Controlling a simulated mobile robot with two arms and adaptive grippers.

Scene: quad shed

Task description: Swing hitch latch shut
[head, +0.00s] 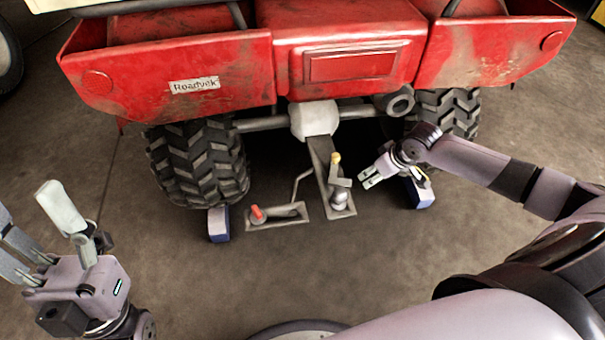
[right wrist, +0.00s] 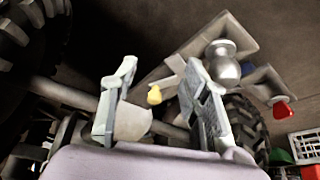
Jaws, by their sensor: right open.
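The hitch drawbar (head: 322,160) sticks out from under the red quad's rear and ends in a plate with a metal hitch ball (head: 339,197). A short lever with a yellow tip (head: 336,158) stands up beside the ball; I take it as the latch. The yellow tip (right wrist: 154,95) also shows between the fingers in the right wrist view. My right gripper (head: 366,178) is open and empty, just right of the lever, with a visible gap in the head view. My left gripper (head: 26,205) is open and empty at the far left.
A red-tipped handle (head: 257,213) lies on a side plate left of the ball. The quad's rear tyres (head: 198,162) flank the hitch, with blue-white chocks (head: 218,224) by them. The red rear body (head: 345,60) overhangs. The concrete floor in front is clear.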

